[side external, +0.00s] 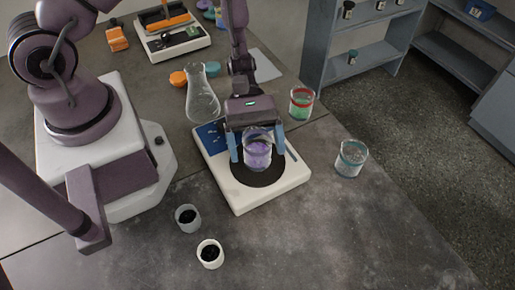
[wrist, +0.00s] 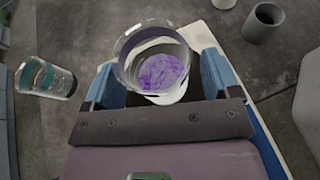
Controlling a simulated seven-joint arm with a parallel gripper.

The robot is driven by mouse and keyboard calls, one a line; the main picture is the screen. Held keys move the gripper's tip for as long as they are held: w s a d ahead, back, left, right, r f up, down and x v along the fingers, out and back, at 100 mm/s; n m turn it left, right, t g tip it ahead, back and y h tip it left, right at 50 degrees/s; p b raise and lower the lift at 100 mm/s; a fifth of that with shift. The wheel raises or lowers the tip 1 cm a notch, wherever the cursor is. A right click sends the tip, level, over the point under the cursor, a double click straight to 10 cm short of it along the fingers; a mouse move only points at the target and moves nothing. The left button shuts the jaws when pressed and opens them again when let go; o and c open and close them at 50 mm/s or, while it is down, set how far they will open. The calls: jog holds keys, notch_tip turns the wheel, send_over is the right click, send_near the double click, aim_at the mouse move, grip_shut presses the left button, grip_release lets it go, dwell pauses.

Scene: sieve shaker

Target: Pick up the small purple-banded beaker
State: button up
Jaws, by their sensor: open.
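The purple-banded beaker (side external: 257,155) is clear glass with purple contents and stands on the round black plate (side external: 243,177) of a white device in the side view. It also shows in the wrist view (wrist: 160,70), between the fingers. My gripper (side external: 252,148) is open, with one blue finger on each side of the beaker. In the wrist view my gripper (wrist: 157,82) has the beaker's rim ahead of its palm. Gaps show between the fingers and the glass low down; contact near the rim cannot be told.
A red-banded beaker (side external: 301,104) with green contents stands behind right, and a teal-banded beaker (side external: 351,158) stands to the right. A conical flask (side external: 202,95) is close behind the device. Two small cups (side external: 188,218) (side external: 210,253) stand front left. The front right table is clear.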

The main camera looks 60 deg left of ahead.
jog(key=shift+s+d+f, duration=0.1)
jog(key=shift+d, duration=0.1)
jog(key=c, duration=1)
jog(key=shift+c, duration=0.2)
notch_tip(320, 180, up, 15)
dwell(0.8)
